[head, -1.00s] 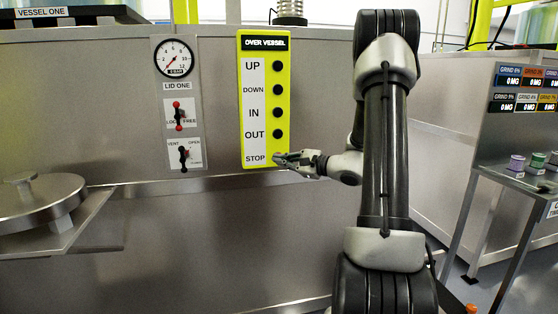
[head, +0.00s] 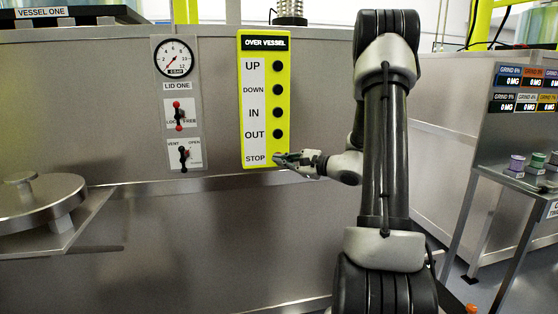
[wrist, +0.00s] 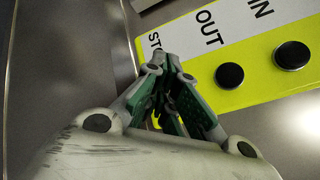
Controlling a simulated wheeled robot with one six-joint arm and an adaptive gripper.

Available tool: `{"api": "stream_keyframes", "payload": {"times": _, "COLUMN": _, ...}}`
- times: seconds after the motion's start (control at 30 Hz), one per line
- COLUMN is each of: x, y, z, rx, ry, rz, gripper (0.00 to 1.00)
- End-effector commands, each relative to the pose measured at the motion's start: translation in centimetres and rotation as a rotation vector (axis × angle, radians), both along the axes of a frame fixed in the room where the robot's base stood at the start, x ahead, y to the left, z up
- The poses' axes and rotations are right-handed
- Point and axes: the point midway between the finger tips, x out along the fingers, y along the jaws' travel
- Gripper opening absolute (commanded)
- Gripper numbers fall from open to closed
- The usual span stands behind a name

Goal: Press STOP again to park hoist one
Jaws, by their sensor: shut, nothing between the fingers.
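The yellow hoist panel (head: 264,60) headed OVER VESSEL is on the grey wall. Its black buttons run down the right side beside UP, DOWN, IN and OUT. The STOP label (head: 256,158) is at the bottom, and the button beside it is hidden behind my gripper (head: 280,159). My gripper is shut and empty, its tips at the STOP row; whether they touch the button I cannot tell. In the wrist view the closed fingers (wrist: 168,80) cover part of the STOP label, with the OUT button (wrist: 229,75) and IN button (wrist: 292,55) clear to the right.
A pressure gauge (head: 175,58), the LID ONE lock lever (head: 179,116) and the vent lever (head: 184,157) are left of the panel. A round lid (head: 40,200) rests on a ledge at far left. A metal stand (head: 520,180) with small pots is at right.

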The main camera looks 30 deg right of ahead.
Motion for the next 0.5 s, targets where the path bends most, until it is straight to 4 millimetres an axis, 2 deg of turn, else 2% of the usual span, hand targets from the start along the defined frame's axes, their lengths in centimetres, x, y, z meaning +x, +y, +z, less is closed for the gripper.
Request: {"api": "stream_keyframes", "payload": {"times": 0.5, "x": 0.54, "y": -0.15, "z": 0.01, "rx": -0.001, "ry": 0.0, "rz": 0.0, "gripper": 0.0}}
